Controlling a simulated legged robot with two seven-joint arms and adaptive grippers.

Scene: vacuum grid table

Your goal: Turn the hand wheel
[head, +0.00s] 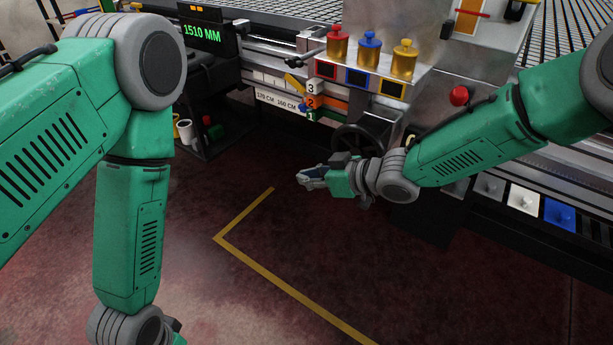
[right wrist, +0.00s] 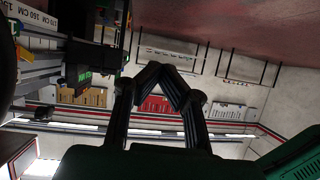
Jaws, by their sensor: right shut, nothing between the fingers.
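The hand wheel (head: 374,131) is a black spoked wheel on the front of the machine, below the coloured knobs in the head view. My right wrist and gripper cover its lower part. My right gripper (head: 304,178) is shut and empty, in front of the wheel and to its lower left, with its fingers pointing left. I cannot tell whether its body touches the wheel. The right wrist view shows its dark fingers (right wrist: 163,72) meeting at the tips, and the wheel cannot be made out there. My left arm hangs at the left, its fingers below the picture.
Above the wheel are red, blue and yellow knobs (head: 370,52) and numbered tags (head: 311,101). A red button (head: 459,96) is near my right forearm. A display (head: 202,33) reads 1510 MM. The floor (head: 240,290) with a yellow line is clear.

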